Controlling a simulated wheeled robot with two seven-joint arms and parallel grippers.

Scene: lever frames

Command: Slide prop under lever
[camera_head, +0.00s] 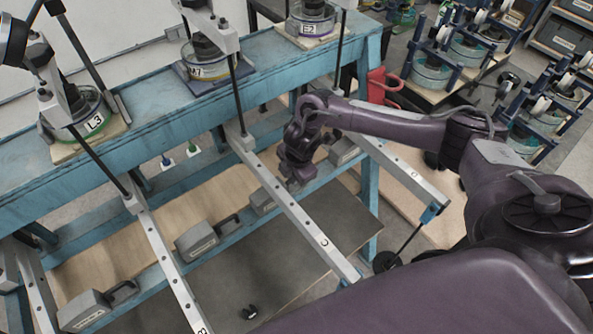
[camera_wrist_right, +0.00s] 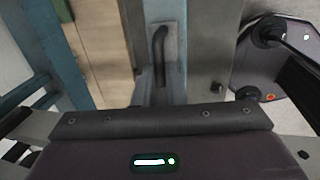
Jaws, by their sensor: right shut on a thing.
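Long pale lever bars run from the blue bench toward me; one is marked C (camera_head: 324,243), another B (camera_head: 203,329). Grey block props with dark handles lie low between and beside them: a near one (camera_head: 85,311), a middle one (camera_head: 197,241), one left of lever C (camera_head: 262,201), and one (camera_head: 343,152) toward the right lever (camera_head: 400,172). My right gripper (camera_head: 299,178) is down just right of lever C, shut, apparently on the handle of the prop left of C. My left gripper is not visible.
The blue bench (camera_head: 160,105) carries labelled round weights on boards, with dark rods down to the levers. A rod with a dark disc foot (camera_head: 385,262) hangs at the right lever's end. A small black piece (camera_head: 249,312) lies on the dark board (camera_head: 270,275). Carts (camera_head: 465,50) stand at right.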

